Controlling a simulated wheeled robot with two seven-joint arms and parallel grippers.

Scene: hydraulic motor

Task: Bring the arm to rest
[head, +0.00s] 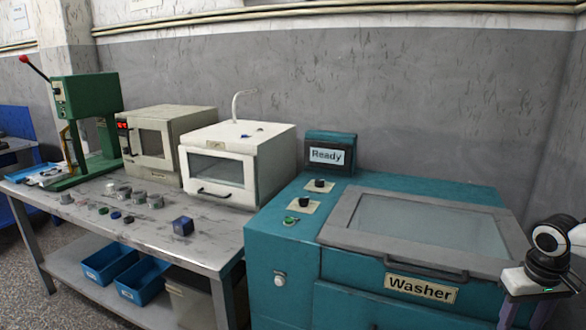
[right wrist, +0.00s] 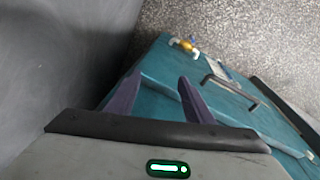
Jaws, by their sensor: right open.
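My right arm comes in at the right edge of the head view, beside the front right corner of the teal washer (head: 290,250). My right gripper (head: 525,308) points down there, partly cut off by the frame edge. In the right wrist view the two purple fingers of the gripper (right wrist: 158,98) stand apart with nothing between them. The washer's teal body (right wrist: 160,75) lies beyond the fingers. My left gripper is not in view.
The washer's lid (head: 430,228) is down. A grey workbench (head: 140,235) holds a white oven-like box (head: 225,165), a beige oven (head: 150,140), a green press (head: 85,110), several small metal parts and a dark blue block (head: 183,226). Blue bins (head: 108,263) sit below.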

